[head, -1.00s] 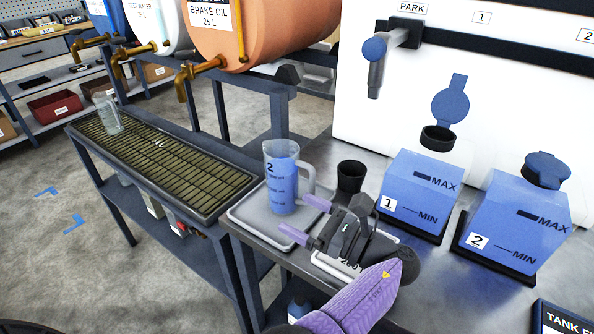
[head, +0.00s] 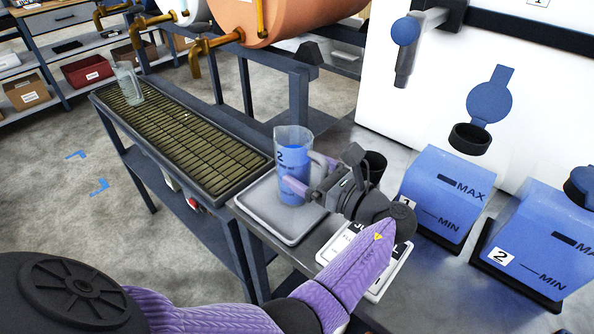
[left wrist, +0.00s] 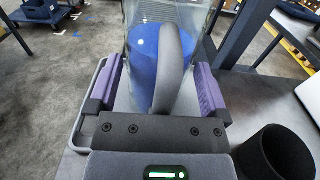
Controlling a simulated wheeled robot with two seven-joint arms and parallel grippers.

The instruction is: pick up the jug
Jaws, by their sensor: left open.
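A clear jug (head: 290,146) marked 2, with blue liquid in it, stands upright on a grey tray (head: 262,219) at the bench's left end. Its handle faces my left gripper (head: 309,174). In the left wrist view the jug (left wrist: 143,55) and its grey handle (left wrist: 170,70) lie between the two purple fingers of my left gripper (left wrist: 157,85). The fingers are open, one on each side, with gaps between them and the handle. I cannot tell whether either touches the jug's wall. My right gripper is not in view.
A black cup (head: 376,164) stands close behind my gripper; it also shows in the wrist view (left wrist: 275,155). Blue containers 1 (head: 440,197) and 2 (head: 535,245) stand to the right. Another clear jug (head: 127,84) stands on the grate (head: 190,142) at left.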

